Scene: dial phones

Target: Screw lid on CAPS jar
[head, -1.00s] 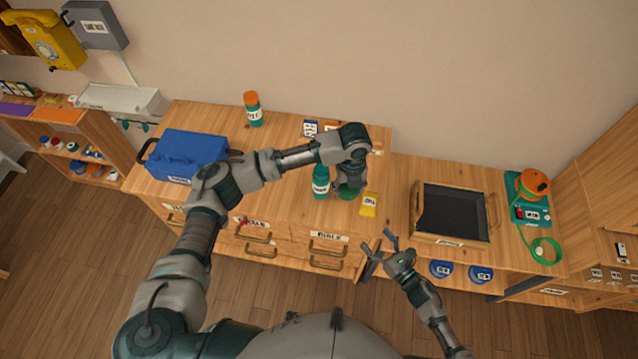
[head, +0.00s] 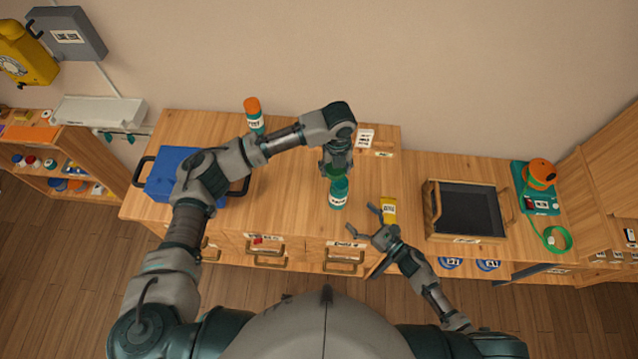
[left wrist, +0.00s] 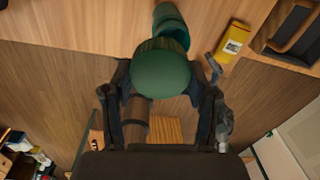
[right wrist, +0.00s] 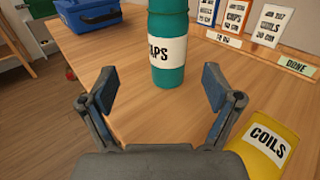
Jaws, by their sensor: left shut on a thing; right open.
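The CAPS jar (head: 338,195) is a teal bottle with a white label. It stands upright on the wooden counter and fills the middle of the right wrist view (right wrist: 167,50), its top out of frame. My left gripper (head: 336,170) is shut on a round green lid (left wrist: 162,68) at the jar's top end in the head view. In the left wrist view the lid overlaps part of the jar (left wrist: 172,22); I cannot tell whether they touch. My right gripper (head: 362,220) is open and empty at the counter's front edge, its fingers apart before the jar (right wrist: 160,92).
A yellow COILS packet (head: 389,210) lies right of the jar, close to my right gripper. An orange-capped teal jar (head: 254,115) stands at the back left, near a blue box (head: 165,170). A dark tray (head: 467,211) lies further right. Label cards (right wrist: 237,18) stand behind the jar.

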